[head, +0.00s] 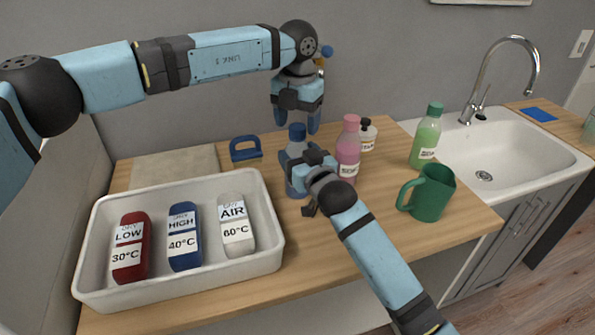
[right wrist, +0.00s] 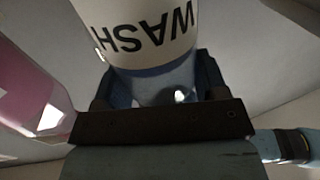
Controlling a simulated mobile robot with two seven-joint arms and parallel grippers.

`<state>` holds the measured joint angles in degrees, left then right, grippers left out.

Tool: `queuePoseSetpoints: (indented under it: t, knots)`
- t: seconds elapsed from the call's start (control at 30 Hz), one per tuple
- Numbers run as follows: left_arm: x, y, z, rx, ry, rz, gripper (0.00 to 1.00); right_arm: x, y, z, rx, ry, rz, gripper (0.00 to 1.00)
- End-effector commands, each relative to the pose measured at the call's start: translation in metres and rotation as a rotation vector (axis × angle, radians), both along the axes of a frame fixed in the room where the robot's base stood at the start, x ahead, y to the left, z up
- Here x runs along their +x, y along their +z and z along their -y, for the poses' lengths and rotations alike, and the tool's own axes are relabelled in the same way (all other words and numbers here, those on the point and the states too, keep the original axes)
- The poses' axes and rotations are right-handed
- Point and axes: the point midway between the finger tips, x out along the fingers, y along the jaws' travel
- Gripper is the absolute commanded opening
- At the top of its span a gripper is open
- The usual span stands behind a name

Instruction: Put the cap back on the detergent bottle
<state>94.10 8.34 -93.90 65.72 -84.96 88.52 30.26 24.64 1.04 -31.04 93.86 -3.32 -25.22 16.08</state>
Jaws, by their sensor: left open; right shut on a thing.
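A blue bottle (head: 296,180) stands upright on the wooden counter; the right wrist view shows its white label reading WASH (right wrist: 145,35). A dark blue cap (head: 297,132) sits at the top of the bottle; whether it is fully seated I cannot tell. My left gripper (head: 297,124) points down just above the cap, its two fingers open and apart, with nothing held between them. My right gripper (head: 304,161) is shut on the bottle's body from the front right and hides part of it. In the right wrist view its jaws (right wrist: 158,90) flank the bottle.
A pink bottle (head: 348,150) stands close right of the held bottle, with a white dark-topped bottle (head: 367,136) behind. A green bottle (head: 425,140), green jug (head: 432,194) and sink (head: 530,150) are right.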

Motion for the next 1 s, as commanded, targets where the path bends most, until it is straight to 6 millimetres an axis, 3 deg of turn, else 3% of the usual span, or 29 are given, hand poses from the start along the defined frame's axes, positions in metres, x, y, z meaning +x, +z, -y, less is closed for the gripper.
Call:
queuePoseSetpoints:
  t: [0.2,0.43,0.6,0.9,0.93,1.0]
  knots:
    - [0.0,0.048,0.0,-0.001,0.0,0.003,0.68,0.0,0.0,0.0,-0.001,0.0,0.0,0.0]
    - [0.0,0.089,0.0,-0.001,0.001,0.002,0.68,0.0,-0.001,0.0,-0.001,0.0,0.0,0.0]
    - [0.0,0.102,0.0,0.0,0.0,-0.001,0.68,0.0,-0.001,0.0,0.0,0.0,-0.001,0.0]
    - [0.0,0.105,0.0,0.0,0.0,-0.001,0.68,0.0,0.0,0.0,0.0,0.0,-0.001,0.0]
    - [0.0,0.105,0.0,0.0,0.0,-0.001,0.68,0.0,0.0,0.0,0.0,0.0,-0.001,0.68]
    - [0.0,0.105,0.0,0.0,0.0,-0.001,0.68,0.0,0.0,0.0,0.0,0.0,-0.001,0.84]
